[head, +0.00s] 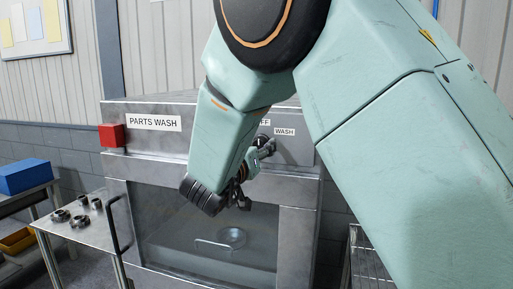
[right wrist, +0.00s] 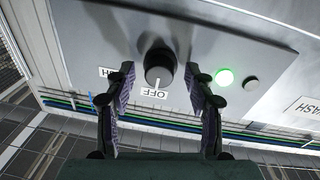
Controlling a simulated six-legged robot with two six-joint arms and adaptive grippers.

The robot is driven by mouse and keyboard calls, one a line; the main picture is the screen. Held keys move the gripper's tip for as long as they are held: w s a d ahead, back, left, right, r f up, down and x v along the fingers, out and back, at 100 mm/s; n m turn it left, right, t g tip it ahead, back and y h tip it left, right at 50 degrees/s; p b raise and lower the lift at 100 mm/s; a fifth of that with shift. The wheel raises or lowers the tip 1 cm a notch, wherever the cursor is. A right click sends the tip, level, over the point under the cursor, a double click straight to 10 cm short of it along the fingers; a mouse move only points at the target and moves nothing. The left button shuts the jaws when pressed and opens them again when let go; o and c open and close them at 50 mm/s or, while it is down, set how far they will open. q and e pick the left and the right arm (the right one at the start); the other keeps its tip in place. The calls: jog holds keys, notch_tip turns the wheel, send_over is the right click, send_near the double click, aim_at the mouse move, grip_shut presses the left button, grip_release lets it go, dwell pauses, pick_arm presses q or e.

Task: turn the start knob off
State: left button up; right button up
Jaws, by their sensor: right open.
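The start knob (right wrist: 158,65) is a round dark knob on the grey metal panel of the parts washer. Its white mark points toward the OFF label (right wrist: 153,92), which appears upside down in the right wrist view. My right gripper (right wrist: 160,76) is open, with one finger on each side of the knob; I cannot tell whether either finger touches it. In the head view my right gripper (head: 258,160) is at the washer's front panel below the WASH label (head: 285,131), and my arm hides part of the panel. My left gripper is not in view.
A lit green lamp (right wrist: 224,77) and a small dark button (right wrist: 251,84) sit beside the knob. The washer's glass door (head: 165,225) has a handle at left. A red box (head: 111,135) is on its upper left corner. A side table (head: 75,230) holds several dark parts.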

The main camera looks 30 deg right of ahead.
jog(key=shift+r, duration=0.35)
notch_tip(320, 180, up, 9)
dwell(0.3)
dwell(0.6)
